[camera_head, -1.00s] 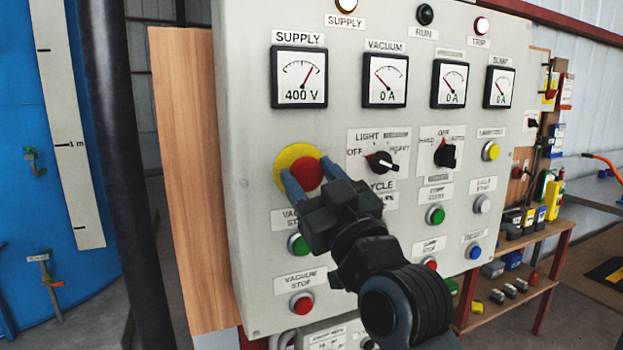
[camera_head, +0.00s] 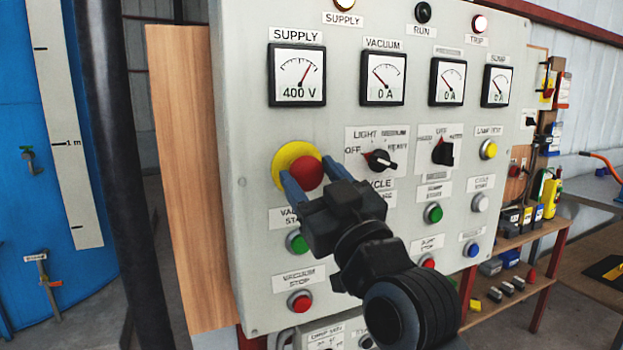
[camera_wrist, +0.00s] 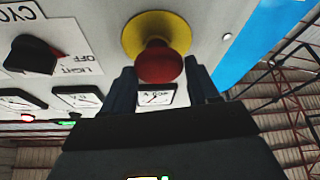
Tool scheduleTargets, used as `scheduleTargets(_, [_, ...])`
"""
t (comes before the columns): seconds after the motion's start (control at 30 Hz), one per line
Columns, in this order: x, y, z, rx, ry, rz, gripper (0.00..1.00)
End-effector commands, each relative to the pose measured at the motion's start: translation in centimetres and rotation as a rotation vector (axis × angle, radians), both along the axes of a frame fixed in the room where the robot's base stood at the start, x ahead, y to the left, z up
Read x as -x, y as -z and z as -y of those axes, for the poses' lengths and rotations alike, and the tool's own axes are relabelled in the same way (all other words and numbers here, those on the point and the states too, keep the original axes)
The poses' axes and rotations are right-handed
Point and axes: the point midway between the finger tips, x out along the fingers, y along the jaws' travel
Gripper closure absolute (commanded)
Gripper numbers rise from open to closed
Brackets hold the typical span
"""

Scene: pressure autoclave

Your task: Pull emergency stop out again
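The emergency stop is a red mushroom head (camera_head: 307,173) on a round yellow plate (camera_head: 283,154), on the left of the grey control panel. In the wrist view the red head (camera_wrist: 158,67) stands off the yellow plate (camera_wrist: 141,29), with a narrow neck between them. My gripper (camera_head: 312,181) is in front of it with its blue fingers on either side of the head. In the wrist view my gripper (camera_wrist: 161,88) is open, and a gap shows between the head and each finger. The fingers hide part of the plate's lower edge in the head view.
A black light selector knob (camera_head: 380,160) is right of the stop, and a green button (camera_head: 297,242) and red button (camera_head: 300,301) are below. Gauges (camera_head: 297,75) are above. A dark vertical pipe (camera_head: 124,180) stands left of the panel.

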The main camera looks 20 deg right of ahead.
Motion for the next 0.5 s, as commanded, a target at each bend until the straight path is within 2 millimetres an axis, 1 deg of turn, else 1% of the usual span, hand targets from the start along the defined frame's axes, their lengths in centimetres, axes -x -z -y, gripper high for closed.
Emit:
scheduleTargets(0.03, [0.01, 0.01, -0.02, 0.0, 0.0, 0.0, 0.35])
scheduleTargets(0.2, [-0.02, 0.01, -0.02, 0.0, 0.0, 0.0, 0.19])
scheduleTargets(0.5, [0.24, 0.18, 0.03, 0.0, 0.0, 0.0, 0.19])
